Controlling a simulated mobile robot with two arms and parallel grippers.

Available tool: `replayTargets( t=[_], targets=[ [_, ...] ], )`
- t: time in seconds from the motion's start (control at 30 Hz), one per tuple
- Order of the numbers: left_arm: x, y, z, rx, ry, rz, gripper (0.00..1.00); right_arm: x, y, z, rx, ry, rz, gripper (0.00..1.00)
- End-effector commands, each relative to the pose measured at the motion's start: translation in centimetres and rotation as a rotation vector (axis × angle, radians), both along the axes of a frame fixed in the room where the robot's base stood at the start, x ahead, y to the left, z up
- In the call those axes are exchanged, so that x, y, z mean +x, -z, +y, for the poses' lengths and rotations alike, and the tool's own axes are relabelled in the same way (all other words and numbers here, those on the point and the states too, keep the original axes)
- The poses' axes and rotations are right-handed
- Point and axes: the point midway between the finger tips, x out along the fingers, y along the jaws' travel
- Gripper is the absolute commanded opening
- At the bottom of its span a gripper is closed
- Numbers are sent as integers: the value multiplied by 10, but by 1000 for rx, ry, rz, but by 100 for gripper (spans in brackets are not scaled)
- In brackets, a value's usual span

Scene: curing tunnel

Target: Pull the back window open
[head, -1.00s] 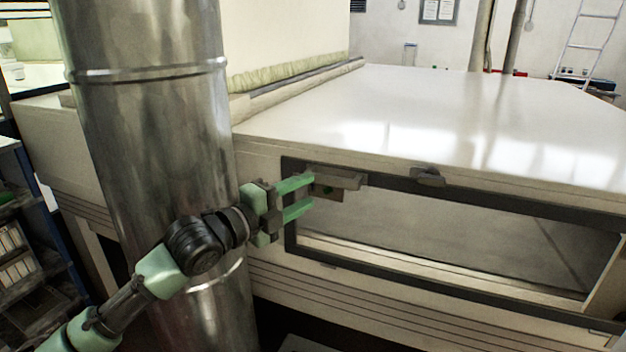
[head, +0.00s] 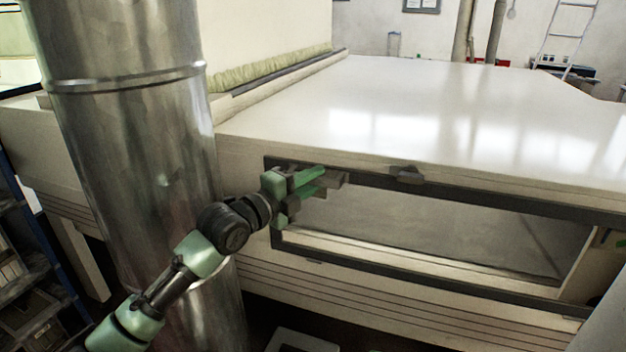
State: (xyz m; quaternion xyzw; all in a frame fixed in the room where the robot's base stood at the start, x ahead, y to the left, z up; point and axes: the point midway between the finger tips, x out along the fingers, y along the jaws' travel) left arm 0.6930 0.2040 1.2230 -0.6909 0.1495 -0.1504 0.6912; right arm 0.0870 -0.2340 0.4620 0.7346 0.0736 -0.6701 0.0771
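The window is a long dark frame (head: 420,280) in the cream side wall of the tunnel. A grey floor shows through it, and I cannot tell whether a clear pane fills it. A dark grey block like a handle or latch (head: 337,178) sits at the frame's upper left corner. My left gripper (head: 322,181) is at this block, its green fingers overlapping the block's left part. The fingers line up nearly one behind the other, so their gap and any contact are unclear. My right gripper is not in view.
A thick metal duct (head: 130,150) stands close on the left, just behind my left arm. The tunnel's white top (head: 430,110) is broad and clear. A dark shelf (head: 25,280) is at far left.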

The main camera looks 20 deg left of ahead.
Motion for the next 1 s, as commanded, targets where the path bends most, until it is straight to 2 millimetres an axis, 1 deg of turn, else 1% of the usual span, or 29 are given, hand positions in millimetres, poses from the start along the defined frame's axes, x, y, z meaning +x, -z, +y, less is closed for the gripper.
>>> replayTargets(
  t=[0.1,0.27,1.0],
  targets=[
    [0,1,0,1,-1,2,0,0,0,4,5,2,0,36],
    [0,1,0,0,-1,2,0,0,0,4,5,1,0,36],
    [0,1,1,1,-1,4,0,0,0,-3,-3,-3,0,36]
  ],
)
